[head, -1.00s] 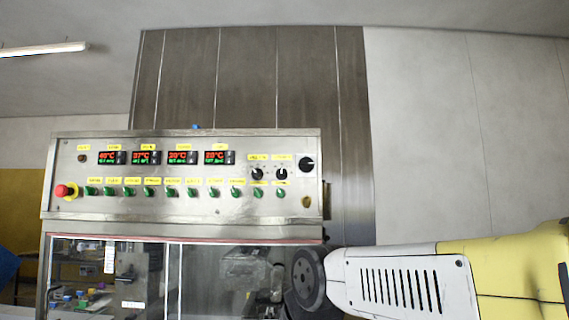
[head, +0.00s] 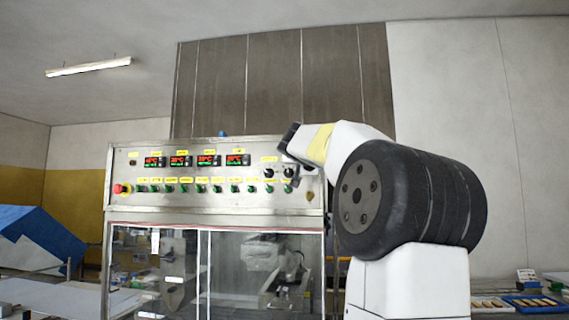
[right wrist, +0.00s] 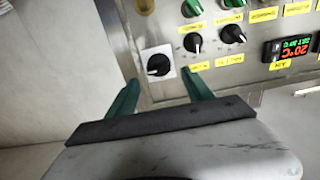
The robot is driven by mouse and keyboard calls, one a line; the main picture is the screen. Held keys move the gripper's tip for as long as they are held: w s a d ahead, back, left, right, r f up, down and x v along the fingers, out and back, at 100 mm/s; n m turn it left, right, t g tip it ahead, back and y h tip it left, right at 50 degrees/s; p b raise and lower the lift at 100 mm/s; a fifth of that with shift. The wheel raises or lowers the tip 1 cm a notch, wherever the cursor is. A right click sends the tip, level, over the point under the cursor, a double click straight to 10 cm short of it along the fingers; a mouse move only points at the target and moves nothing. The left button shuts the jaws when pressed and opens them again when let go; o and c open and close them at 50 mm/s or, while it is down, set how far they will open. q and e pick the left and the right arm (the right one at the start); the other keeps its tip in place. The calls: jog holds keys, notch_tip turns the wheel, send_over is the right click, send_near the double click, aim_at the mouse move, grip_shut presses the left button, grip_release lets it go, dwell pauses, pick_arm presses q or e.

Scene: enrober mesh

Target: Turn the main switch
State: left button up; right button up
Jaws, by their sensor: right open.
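The main switch (right wrist: 158,65), a black rotary knob on a square white plate, sits at the corner of the steel control panel (head: 215,205). In the right wrist view the panel appears upside down. My right gripper (right wrist: 161,86) is open, with its two green fingers on either side of the switch in the picture. The knob shows between them, just beyond the fingertips; I see no contact. In the head view my right arm reaches to the panel's upper right corner and largely hides the switch. My left gripper is not in view.
Two smaller black knobs (right wrist: 193,43) sit close to the switch, near one finger. The panel also has a row of green switches (head: 201,188), red-lit displays (head: 209,160) and a red emergency stop button (head: 119,188). A plain wall (head: 445,90) lies to the right.

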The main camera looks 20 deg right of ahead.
jog(key=shift+x, duration=2.25)
jog(key=shift+s, duration=0.1)
grip_shut()
jog(key=shift+n, duration=0.4)
jog(key=shift+a+f+n, duration=0.1)
jog(key=shift+f+n, duration=0.05)
jog(key=shift+n, duration=4.05)
jog(key=shift+a+f+n, duration=0.1)
jog(key=shift+f+n, duration=0.05)
jog(key=shift+n, duration=4.05)
